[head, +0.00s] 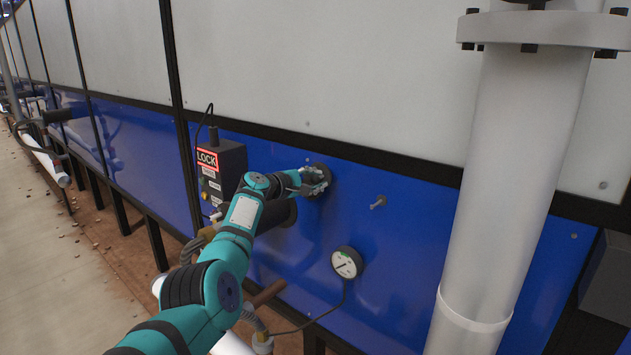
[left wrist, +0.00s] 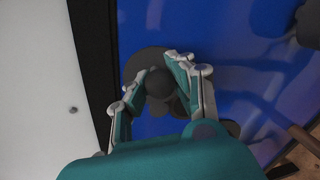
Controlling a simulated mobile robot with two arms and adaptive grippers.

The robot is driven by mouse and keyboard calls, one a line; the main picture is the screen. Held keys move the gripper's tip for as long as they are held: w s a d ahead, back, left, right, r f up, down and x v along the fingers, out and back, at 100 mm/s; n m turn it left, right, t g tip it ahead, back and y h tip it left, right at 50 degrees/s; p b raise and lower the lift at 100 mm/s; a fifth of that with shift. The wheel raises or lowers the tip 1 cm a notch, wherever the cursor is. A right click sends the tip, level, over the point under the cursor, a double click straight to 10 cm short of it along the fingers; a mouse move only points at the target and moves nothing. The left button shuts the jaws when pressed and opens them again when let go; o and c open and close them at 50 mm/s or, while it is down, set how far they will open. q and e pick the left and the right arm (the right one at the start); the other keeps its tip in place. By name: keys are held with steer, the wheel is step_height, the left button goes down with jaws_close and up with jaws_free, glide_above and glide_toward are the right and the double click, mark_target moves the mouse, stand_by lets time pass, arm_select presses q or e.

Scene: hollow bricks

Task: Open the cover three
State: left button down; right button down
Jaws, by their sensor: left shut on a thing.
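A dark round cover (head: 325,168) with a knob sits on the blue lower panel, right of the black lock box. Which number the cover has cannot be read. My left gripper (head: 314,182) reaches it and hides much of it in the head view. In the left wrist view, the cover's dark disc (left wrist: 143,60) lies against the blue panel. There the two fingers of the left gripper (left wrist: 165,72) are closed around the dark knob (left wrist: 160,84) at its middle. My right gripper is not in view.
A black box with a red LOCK sign (head: 207,159) is left of the cover. A dark pipe stub (head: 290,213) sticks out below my wrist. A thick white pipe (head: 510,170) stands at right.

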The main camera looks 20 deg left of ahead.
arm_select(q)
steer(key=c, duration=1)
jaws_free()
steer(key=shift+a, duration=0.1)
steer(key=shift+s, duration=0.1)
steer(key=v, duration=1.2)
